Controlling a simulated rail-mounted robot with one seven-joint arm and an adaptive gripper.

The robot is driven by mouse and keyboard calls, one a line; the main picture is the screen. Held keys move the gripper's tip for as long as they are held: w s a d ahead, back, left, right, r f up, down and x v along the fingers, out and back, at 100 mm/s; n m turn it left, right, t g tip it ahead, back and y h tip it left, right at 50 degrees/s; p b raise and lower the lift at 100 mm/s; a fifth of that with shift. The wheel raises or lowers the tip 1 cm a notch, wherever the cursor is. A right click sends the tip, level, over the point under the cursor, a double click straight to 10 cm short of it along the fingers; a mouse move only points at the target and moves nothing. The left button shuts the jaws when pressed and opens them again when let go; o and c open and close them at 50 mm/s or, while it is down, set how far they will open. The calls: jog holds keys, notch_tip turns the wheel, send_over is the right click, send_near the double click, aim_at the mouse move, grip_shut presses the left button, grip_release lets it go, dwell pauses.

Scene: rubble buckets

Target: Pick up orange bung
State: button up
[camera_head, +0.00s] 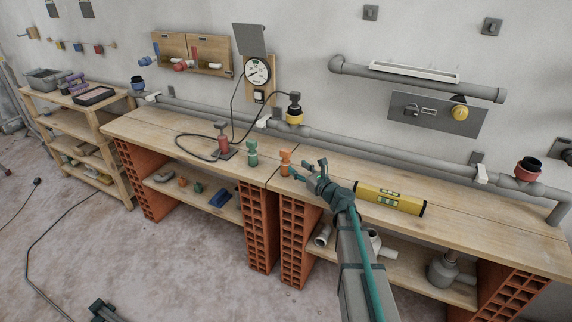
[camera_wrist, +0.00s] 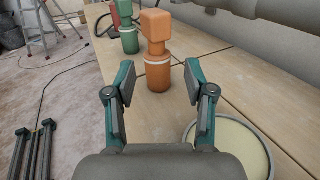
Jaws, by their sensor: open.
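The orange bung (camera_head: 285,160) stands upright on the wooden bench top, near the seam between two boards. In the wrist view the orange bung (camera_wrist: 158,62) shows a blocky head, a pale ring and a wider round base. My gripper (camera_head: 302,172) is just to the right of it in the head view. In the wrist view my gripper (camera_wrist: 158,82) is open, with one finger on each side of the bung in the picture. The bung looks a little beyond the fingertips. I see no contact, and the exact gap is hard to tell.
A green bung (camera_head: 252,154) and a red one (camera_head: 223,143) stand to the left on the bench. A yellow spirit level (camera_head: 390,199) lies to the right. A grey pipe (camera_head: 350,144) runs along the back. A round pale-filled container (camera_wrist: 228,146) is close at the right.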

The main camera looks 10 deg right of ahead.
aim_at(287, 160)
jog(key=x, duration=0.8)
jog(key=shift+w+a+p, duration=0.1)
jog(key=shift+a+p, duration=0.2)
jog(key=shift+p, duration=0.1)
jog(key=shift+c, duration=0.2)
grip_shut()
